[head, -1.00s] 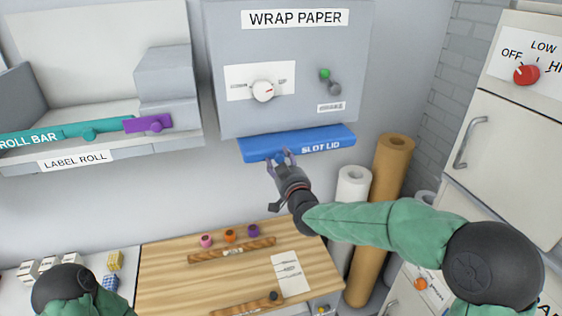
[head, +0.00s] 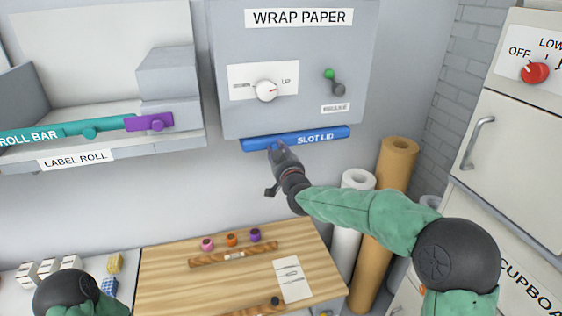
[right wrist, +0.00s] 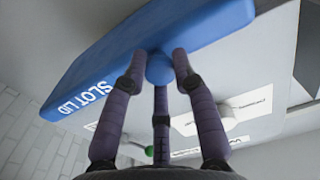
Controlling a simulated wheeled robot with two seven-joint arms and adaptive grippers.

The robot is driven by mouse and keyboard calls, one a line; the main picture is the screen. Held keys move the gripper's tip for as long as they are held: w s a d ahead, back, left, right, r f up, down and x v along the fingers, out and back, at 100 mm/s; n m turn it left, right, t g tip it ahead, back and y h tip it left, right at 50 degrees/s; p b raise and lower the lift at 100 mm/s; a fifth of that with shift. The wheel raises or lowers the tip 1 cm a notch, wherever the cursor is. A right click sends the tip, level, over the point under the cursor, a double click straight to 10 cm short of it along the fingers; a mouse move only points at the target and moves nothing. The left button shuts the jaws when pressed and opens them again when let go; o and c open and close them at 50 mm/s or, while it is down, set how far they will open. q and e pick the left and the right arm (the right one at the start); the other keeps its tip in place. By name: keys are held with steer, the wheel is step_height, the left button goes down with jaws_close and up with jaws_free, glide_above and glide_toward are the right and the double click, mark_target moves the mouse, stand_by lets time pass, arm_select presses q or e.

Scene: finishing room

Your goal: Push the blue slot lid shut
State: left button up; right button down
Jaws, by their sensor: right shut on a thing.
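The blue slot lid (head: 318,138) is at the bottom edge of the grey wrap paper unit (head: 230,100) in the head view. It looks nearly flush under the unit, with its lettered front edge facing me. In the right wrist view the lid (right wrist: 205,25) spans the top, with a round blue knob (right wrist: 160,69) on it. My right gripper (head: 277,150) is at the lid's lower edge, its fingers closed around the knob. My left gripper is not in view; only part of my left arm shows at the lower left.
A label roll shelf (head: 100,150) with a teal roll bar (head: 60,132) is on the left. A wooden table (head: 165,275) with small coloured pots stands below. Brown (head: 385,220) and white (head: 350,215) paper rolls stand behind my right arm. A white cupboard (head: 515,150) is at the right.

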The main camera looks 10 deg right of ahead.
steer(key=shift+w, duration=0.15)
steer(key=shift+r, duration=0.1)
steer(key=c, duration=1)
jaws_free()
steer(key=shift+w, duration=0.3)
steer(key=shift+s, duration=0.15)
steer(key=s, duration=0.8)
steer(key=s+d, duration=0.1)
steer(key=s, duration=0.2)
steer(key=shift+s, duration=0.4)
